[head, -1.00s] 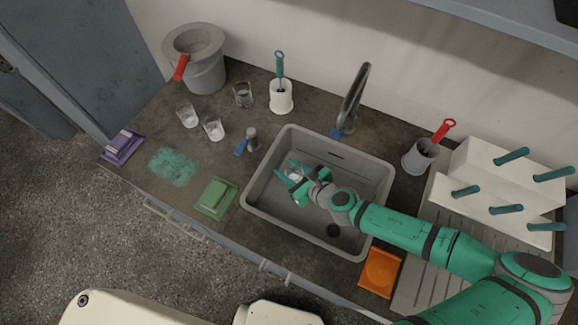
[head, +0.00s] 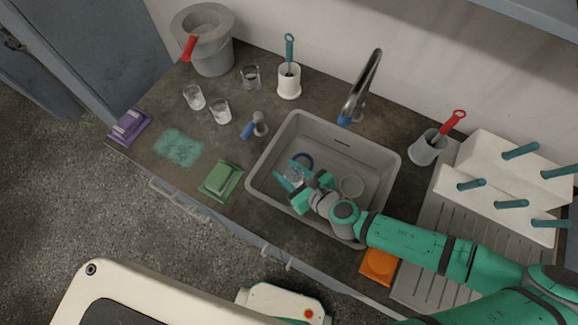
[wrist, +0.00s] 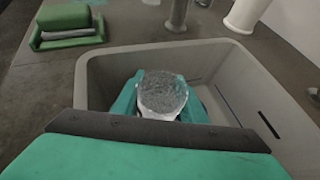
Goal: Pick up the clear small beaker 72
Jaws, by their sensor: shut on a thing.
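A clear small beaker (head: 294,177) is between the fingers of my gripper (head: 292,180), inside the grey sink (head: 256,172). In the wrist view the beaker (wrist: 162,93) is held upright, its round mouth facing the camera, with a green finger of my gripper (wrist: 160,102) on each side. The fingers are shut on it. Its base is hidden, so I cannot tell whether it touches the sink floor. No number is readable on it.
Three clear glasses, one here (head: 220,111), stand left on the counter. A drying rack (head: 496,190) is at right.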

